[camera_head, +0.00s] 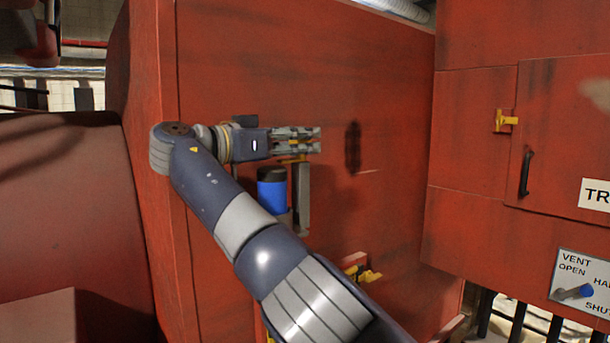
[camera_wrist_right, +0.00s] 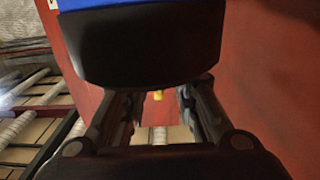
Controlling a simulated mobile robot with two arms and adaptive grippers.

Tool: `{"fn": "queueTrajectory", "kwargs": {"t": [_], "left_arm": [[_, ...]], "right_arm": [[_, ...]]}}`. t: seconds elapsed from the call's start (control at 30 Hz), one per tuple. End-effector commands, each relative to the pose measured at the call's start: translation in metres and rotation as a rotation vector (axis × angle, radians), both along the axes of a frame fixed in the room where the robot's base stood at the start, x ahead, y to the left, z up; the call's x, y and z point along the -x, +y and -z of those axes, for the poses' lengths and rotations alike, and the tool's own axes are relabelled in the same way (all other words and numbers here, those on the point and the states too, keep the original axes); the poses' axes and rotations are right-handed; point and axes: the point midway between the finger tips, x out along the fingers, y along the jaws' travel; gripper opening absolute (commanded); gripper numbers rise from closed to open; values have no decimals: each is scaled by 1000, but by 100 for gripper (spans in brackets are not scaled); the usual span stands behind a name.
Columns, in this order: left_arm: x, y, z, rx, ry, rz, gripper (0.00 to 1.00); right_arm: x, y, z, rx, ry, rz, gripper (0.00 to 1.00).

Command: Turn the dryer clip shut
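My right gripper (camera_head: 318,140) points right in front of the red panel, above a blue canister with a black cap (camera_head: 272,190). Its fingers (camera_wrist_right: 158,105) stand apart in the right wrist view, with a gap between them. A small yellow part (camera_head: 293,159) shows just under the fingers, at the top of a grey upright bar (camera_head: 302,195); it may be the dryer clip, and I cannot tell whether the fingers touch it. A yellow spot (camera_wrist_right: 157,95) shows between the fingertips in the wrist view. The blue and black canister (camera_wrist_right: 150,45) fills the top there. My left gripper is out of view.
Another yellow fitting (camera_head: 365,272) sits lower on the red panel (camera_head: 390,130). At right, a red cabinet has a yellow latch (camera_head: 506,120), a black handle (camera_head: 526,173) and a vent lever with a blue knob (camera_head: 585,291).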

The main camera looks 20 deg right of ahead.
Motion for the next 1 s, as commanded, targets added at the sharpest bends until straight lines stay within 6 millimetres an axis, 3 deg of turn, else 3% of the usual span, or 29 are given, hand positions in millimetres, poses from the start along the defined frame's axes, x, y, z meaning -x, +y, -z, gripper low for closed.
{"fn": "queueTrajectory", "kwargs": {"t": [0.47,1.0], "left_arm": [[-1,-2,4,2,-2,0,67],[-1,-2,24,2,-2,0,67]], "right_arm": [[0,-1,1,-1,-2,-38,28],[0,-1,3,1,-3,-240,28]]}}
